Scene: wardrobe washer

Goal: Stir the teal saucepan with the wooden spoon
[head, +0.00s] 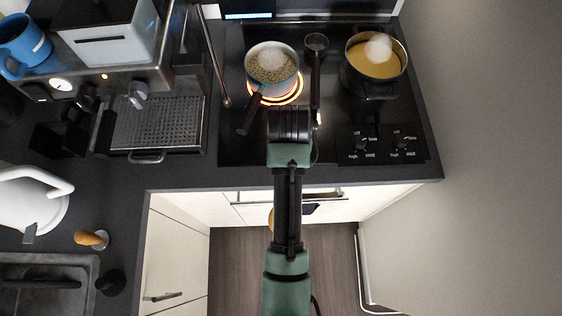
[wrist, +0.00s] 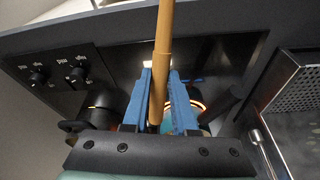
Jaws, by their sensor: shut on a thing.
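The teal saucepan (head: 273,92) sits on the glowing left burner in the head view, with pale grainy contents, steam above and its black handle pointing to the lower left. My gripper (wrist: 160,78) is shut on the wooden spoon (wrist: 163,35), whose shaft runs between the blue fingers in the wrist view. In the head view my black wrist is just in front of the saucepan and hides the fingers.
A black pot (head: 373,92) with yellow contents stands on the right side of the black hob (head: 330,145). A dark long-handled utensil (head: 316,43) lies between the pots. A coffee machine (head: 160,80) stands to the left, with a white kettle (head: 30,205) nearer.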

